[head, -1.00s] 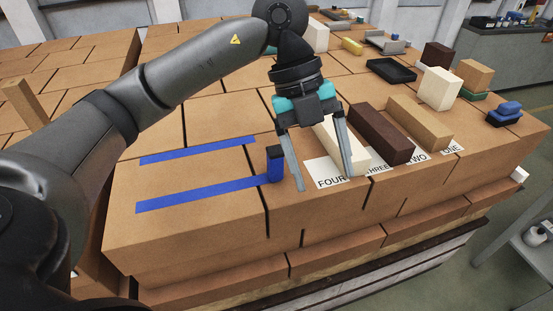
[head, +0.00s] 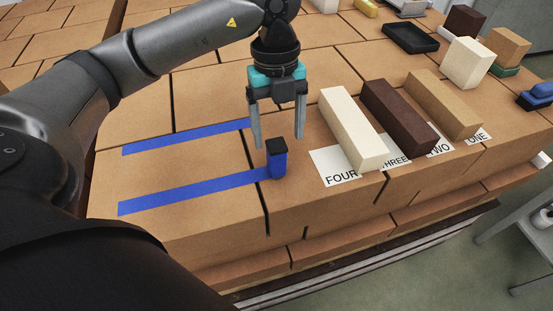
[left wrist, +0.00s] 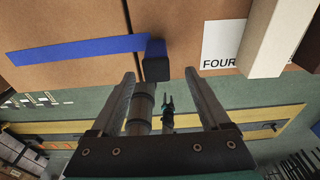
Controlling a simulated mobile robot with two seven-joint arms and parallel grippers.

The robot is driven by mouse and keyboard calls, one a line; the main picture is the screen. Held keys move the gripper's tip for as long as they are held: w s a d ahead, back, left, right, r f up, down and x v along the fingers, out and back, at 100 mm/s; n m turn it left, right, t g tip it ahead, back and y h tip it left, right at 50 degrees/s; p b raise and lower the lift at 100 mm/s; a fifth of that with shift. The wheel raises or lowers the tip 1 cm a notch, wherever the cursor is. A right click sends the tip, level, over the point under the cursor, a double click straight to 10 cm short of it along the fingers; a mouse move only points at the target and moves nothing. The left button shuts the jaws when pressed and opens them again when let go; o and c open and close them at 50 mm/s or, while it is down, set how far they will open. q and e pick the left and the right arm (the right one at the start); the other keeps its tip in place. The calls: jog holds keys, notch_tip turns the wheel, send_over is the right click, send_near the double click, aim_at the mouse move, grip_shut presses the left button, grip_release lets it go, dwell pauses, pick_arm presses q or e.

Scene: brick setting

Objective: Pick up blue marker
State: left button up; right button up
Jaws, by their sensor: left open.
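The blue marker (head: 277,160) is a short upright block with a black top, standing at the right end of the lower blue tape strip. It also shows in the left wrist view (left wrist: 156,62), just beyond and between the fingers. My left gripper (head: 279,143) is open and empty. In the head view its fingers hang above and around the marker's top, one on each side; I cannot tell the exact depth gap. My right gripper is not in view.
Two blue tape strips (head: 190,190) lie on the brick surface. A cream brick (head: 350,128), a dark brown brick (head: 398,115) and a tan brick (head: 443,103) lie right of the marker on numbered labels. A black tray (head: 410,38) is farther back.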

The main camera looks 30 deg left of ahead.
aim_at(277, 157)
pick_arm(q)
jog(key=shift+s+d+f+p, duration=0.1)
jog(key=shift+s+f+p, duration=0.1)
jog(key=shift+f, duration=1.5)
jog(key=shift+s+f+p, duration=0.15)
jog(key=shift+s+f, duration=0.05)
jog(key=shift+f, duration=1.45)
jog(key=shift+r, duration=0.1)
grip_shut()
